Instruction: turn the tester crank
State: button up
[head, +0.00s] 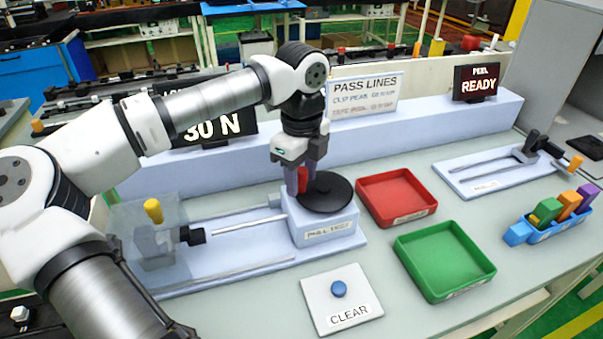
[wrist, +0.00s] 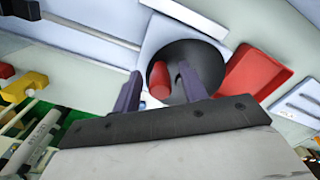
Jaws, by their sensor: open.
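The tester crank appears to be a round black disc (head: 330,193) with an upright red handle (head: 303,177) near its edge. It sits on top of the pale block labelled PULL TEST (head: 335,234). My gripper (head: 304,183) is open and points down over the disc's left part, its purple fingers beside the red handle. In the wrist view the red handle (wrist: 159,78) stands between the open fingertips (wrist: 156,84), in front of the black disc (wrist: 190,58). Whether a finger touches it, I cannot tell.
A red tray (head: 396,198) and a green tray (head: 444,259) lie right of the tester. A CLEAR button (head: 339,289) is in front. A yellow-knobbed clamp (head: 153,211) stands left in a clear cover. Coloured clips (head: 556,212) fill a blue rack at right.

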jog(key=shift+f, duration=0.4)
jog(key=shift+c, duration=0.4)
grip_shut()
jog(key=shift+w, duration=0.1)
